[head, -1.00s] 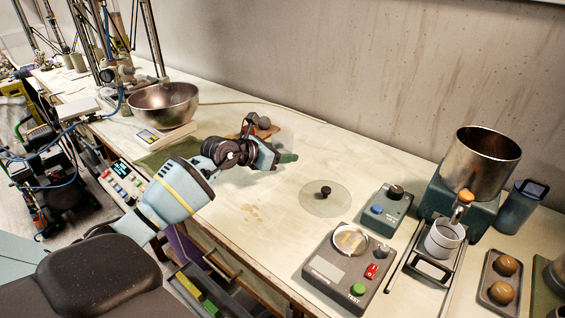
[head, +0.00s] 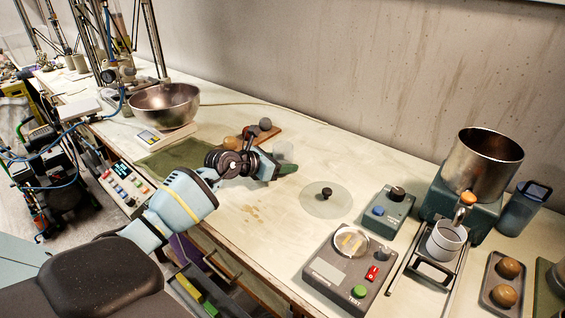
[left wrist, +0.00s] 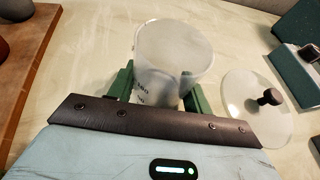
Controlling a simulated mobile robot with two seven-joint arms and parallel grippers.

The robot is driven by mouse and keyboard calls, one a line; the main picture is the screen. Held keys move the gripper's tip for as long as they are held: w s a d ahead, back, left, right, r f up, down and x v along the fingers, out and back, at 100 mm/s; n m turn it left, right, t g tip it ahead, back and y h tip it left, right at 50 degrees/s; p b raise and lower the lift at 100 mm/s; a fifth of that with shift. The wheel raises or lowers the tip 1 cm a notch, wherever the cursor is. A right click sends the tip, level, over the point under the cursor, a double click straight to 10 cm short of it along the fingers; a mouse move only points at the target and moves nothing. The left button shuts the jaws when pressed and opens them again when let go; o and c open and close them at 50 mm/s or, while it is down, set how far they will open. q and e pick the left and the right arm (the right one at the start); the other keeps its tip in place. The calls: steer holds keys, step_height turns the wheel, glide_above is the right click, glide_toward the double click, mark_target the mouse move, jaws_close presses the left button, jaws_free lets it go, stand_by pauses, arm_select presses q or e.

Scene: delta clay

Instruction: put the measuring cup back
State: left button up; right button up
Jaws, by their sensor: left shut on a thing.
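The measuring cup (left wrist: 172,55) is translucent with dark markings low on its side. In the left wrist view it stands between the two green fingers of my left gripper (left wrist: 160,88), which is shut on it. In the head view my left gripper (head: 285,168) is low over the middle of the table, and the cup (head: 285,150) shows faintly behind its fingers. I cannot tell whether the cup's base touches the table. My right gripper is not in view.
A clear round lid with a black knob (head: 326,193) lies right of the gripper. A wooden board with balls (head: 262,133) lies behind it. A metal bowl on a scale (head: 163,105) stands left. A tester box (head: 345,270) and a hopper machine (head: 484,160) stand right.

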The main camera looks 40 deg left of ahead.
arm_select(q)
steer(key=o, duration=1)
steer(key=shift+f, duration=0.1)
steer(key=shift+r, duration=0.25)
steer(key=shift+s+a, duration=0.15)
steer(key=shift+s, duration=0.15)
steer(key=v, duration=1.1)
steer(key=shift+s+r+p, duration=0.1)
steer(key=shift+s+p, duration=0.05)
steer(key=shift+p, duration=0.15)
